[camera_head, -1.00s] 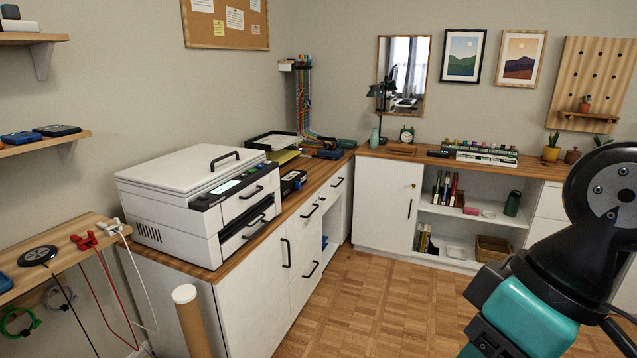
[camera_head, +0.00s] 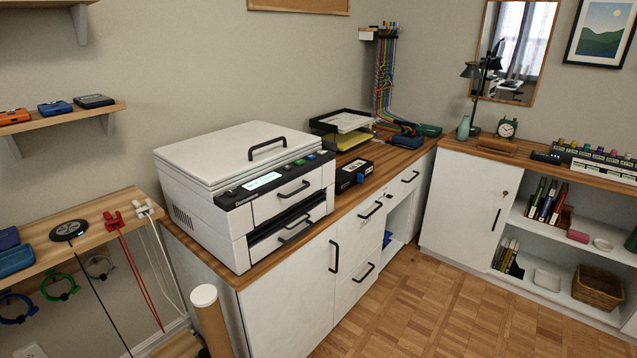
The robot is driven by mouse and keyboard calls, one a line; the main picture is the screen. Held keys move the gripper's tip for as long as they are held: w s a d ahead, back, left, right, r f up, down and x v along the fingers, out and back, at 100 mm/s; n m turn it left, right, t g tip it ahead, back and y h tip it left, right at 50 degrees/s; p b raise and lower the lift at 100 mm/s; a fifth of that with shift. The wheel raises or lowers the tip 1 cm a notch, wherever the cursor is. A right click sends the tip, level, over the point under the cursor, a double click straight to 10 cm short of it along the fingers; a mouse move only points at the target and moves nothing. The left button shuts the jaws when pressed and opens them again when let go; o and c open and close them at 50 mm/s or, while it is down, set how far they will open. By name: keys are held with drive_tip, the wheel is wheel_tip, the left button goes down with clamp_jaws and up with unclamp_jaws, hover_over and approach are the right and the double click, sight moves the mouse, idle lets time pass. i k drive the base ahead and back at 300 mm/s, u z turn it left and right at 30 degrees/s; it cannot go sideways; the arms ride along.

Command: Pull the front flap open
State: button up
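A white printer (camera_head: 205,215) stands on the wooden top of the left counter. Its front has an upper white panel (camera_head: 264,208) with a dark bar handle (camera_head: 293,189), and this panel looks closed. Below it is a dark slot and a lower white panel (camera_head: 262,256) with its own dark handle (camera_head: 295,231). The frames do not mark which panel is the front flap. A control strip with a small screen (camera_head: 262,182) runs above the upper panel. The lid on top, with a dark handle (camera_head: 267,149), is down. My gripper is not in view.
A cardboard tube (camera_head: 212,325) with a white cap stands before the counter's near end. The cabinet below has dark handles (camera_head: 334,256). The parquet floor (camera_head: 420,310) in front is clear.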

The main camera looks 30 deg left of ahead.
sight(265, 207)
drive_tip(key=u, duration=0.6)
drive_tip(key=i, duration=0.85)
drive_tip(key=u, duration=0.85)
